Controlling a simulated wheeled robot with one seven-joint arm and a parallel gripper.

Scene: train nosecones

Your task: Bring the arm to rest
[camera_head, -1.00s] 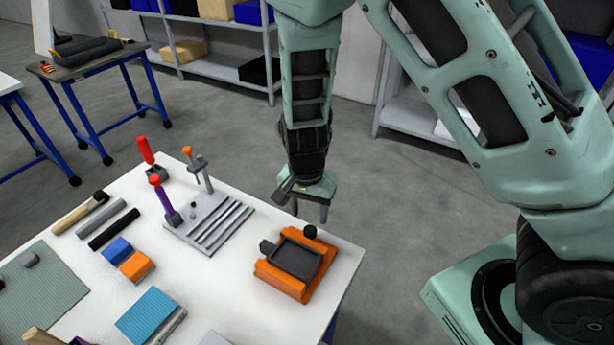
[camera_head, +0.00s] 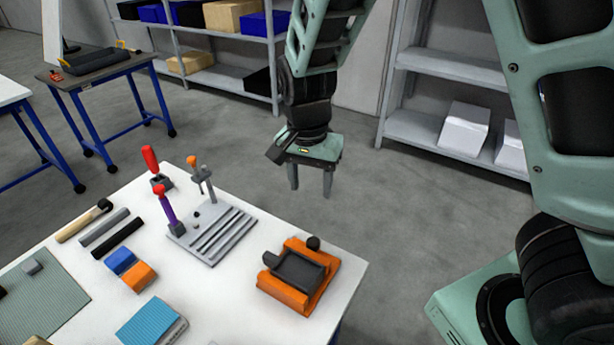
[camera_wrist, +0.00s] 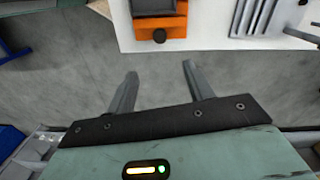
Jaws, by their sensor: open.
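My gripper (camera_head: 311,192) hangs from my pale green arm, pointing down, beyond the far right edge of the white table. Its two grey fingers are apart with nothing between them. In the wrist view, my gripper (camera_wrist: 158,78) shows both fingers spread over bare floor, with the table edge ahead of them. No object is held.
The white table (camera_head: 225,290) holds an orange fixture with a black tray (camera_head: 298,275), a grey slotted plate with clamps (camera_head: 215,238) and several small tools. Shelving with boxes (camera_head: 440,75) stands at the back. The floor (camera_head: 390,215) between table and shelving is clear.

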